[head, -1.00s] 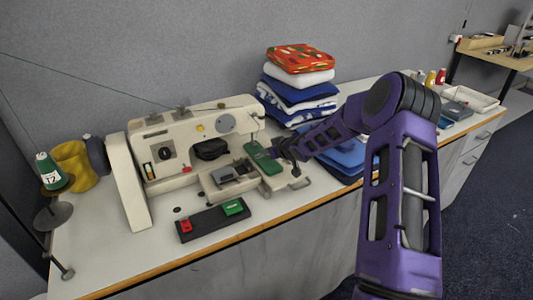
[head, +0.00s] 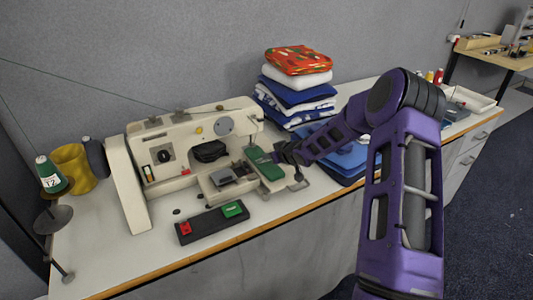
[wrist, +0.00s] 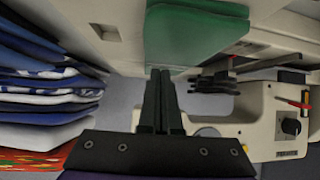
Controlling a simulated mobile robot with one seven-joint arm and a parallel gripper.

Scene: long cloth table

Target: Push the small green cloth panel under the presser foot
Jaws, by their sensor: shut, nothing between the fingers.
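The small green cloth panel (head: 265,164) lies flat on the right end of the cream sewing machine (head: 180,138), below its needle end. In the wrist view the panel (wrist: 195,33) is at the top centre. My gripper (head: 279,155) is at the panel's right edge in the head view. In the wrist view its two dark fingers (wrist: 159,75) are together and empty, with their tips at the panel's near edge; I cannot tell whether they touch it. The presser foot is too small and dark to make out clearly.
A pile of folded cloths (head: 297,90) stands behind my arm, with blue cloth (head: 345,160) beneath the arm. A black box with red and green buttons (head: 211,222) lies in front of the machine. Thread cones (head: 50,175) stand at the left.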

